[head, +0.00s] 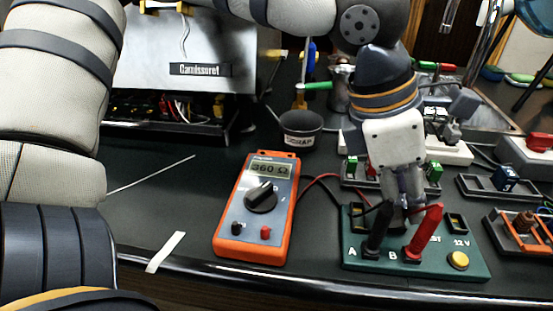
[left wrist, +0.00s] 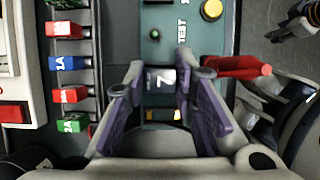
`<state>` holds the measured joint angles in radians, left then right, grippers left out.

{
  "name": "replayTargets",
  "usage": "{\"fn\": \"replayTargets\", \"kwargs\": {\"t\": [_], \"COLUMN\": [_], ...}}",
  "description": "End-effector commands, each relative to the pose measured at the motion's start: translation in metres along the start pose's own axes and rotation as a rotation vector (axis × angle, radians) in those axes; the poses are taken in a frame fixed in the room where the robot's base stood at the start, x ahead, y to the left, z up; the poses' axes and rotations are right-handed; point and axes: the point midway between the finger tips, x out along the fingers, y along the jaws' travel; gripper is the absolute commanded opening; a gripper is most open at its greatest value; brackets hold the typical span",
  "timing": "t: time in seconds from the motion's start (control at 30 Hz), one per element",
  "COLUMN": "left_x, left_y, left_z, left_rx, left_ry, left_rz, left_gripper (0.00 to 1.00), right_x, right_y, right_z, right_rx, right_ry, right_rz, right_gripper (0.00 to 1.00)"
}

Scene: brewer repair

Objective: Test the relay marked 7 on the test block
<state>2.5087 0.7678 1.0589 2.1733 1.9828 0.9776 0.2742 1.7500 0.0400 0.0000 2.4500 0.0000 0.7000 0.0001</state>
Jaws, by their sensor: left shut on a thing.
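The green test block (head: 350,260) stands at the front right, with A, B and 12 V marks and a yellow button (head: 458,260). My left gripper (head: 402,200) points down over it. In the left wrist view my left gripper (left wrist: 165,95) is shut on the dark relay with a white 7 (left wrist: 165,79), at the block's socket; whether it is fully seated I cannot tell. The fingers hide the relay in the head view. A black probe (head: 377,232) stands at A and a red probe (head: 424,232) at B. The orange multimeter (head: 238,195) reads 360 Ω.
The scrap cup (head: 302,128) stands behind the meter. Colored fuses, red, blue and green (left wrist: 73,124), sit in a rack beside the block. An open grey brewer (head: 195,65) fills the back left.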

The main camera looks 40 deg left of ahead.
Motion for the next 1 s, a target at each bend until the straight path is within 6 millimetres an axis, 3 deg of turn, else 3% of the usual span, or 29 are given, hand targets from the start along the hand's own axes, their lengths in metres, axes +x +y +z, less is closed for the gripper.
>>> {"fn": "replayTargets", "kwargs": {"t": [0.6,1.0], "left_x": [-0.001,-0.029], "left_y": [0.000,0.001], "left_z": [0.001,0.012], "left_rx": [0.000,0.000], "left_ry": [-0.002,-0.002], "left_rz": [0.001,0.002], "left_gripper": [0.01,0.01], "right_x": [0.000,0.000], "right_y": [0.000,0.000], "right_z": [0.000,0.000], "right_rx": [0.000,0.000], "right_ry": [0.000,0.000], "right_rz": [0.000,0.000], "right_gripper": [0.40,0.40]}}
